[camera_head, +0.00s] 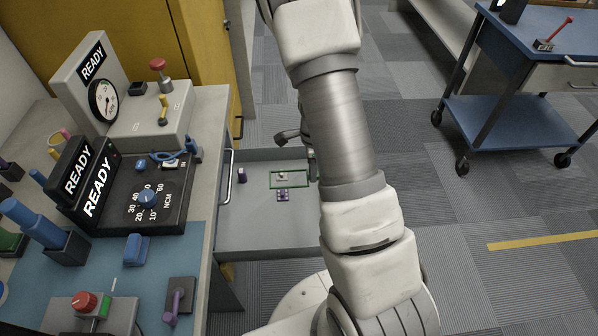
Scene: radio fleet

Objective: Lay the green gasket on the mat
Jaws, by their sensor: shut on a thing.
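The green gasket (272,179), a thin rectangular frame, shows in the head view over the open grey drawer. My gripper (311,172) is mostly hidden behind my arm. Its visible part meets the gasket's right side, and it is shut on the gasket. I cannot tell whether the gasket touches the drawer floor or hangs just above it. A blue-teal mat (160,262) covers the near part of the bench at left.
The bench carries a dark torque tester (165,205), a blue block (136,250), a red-knobbed box (88,303) and a purple-handled part (178,303). A blue cart (510,120) stands at right.

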